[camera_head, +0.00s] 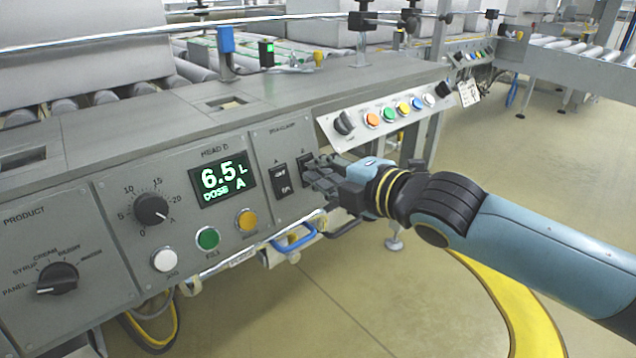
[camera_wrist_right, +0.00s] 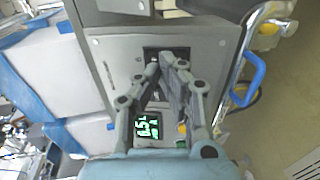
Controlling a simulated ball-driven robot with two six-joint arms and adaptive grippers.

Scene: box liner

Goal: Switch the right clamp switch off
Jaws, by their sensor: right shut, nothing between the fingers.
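The right clamp switch (camera_head: 306,159) is a dark rocker under the letter B on the grey clamp panel, in the head view. My right gripper (camera_head: 313,174) is shut and empty, its fingertips right in front of this switch and covering most of it. Contact and the rocker's tilt cannot be told. The left clamp switch (camera_head: 281,182), a black rocker with white lettering, stands clear beside it. In the right wrist view my right gripper (camera_wrist_right: 166,63) points at a dark switch area (camera_wrist_right: 151,52), partly hidden by the fingers. My left gripper is not in view.
Left of the switches are a green display (camera_head: 222,184) reading 6.5, a dose knob (camera_head: 151,209) and several round buttons. A blue handle (camera_head: 295,238) juts out below the panel.

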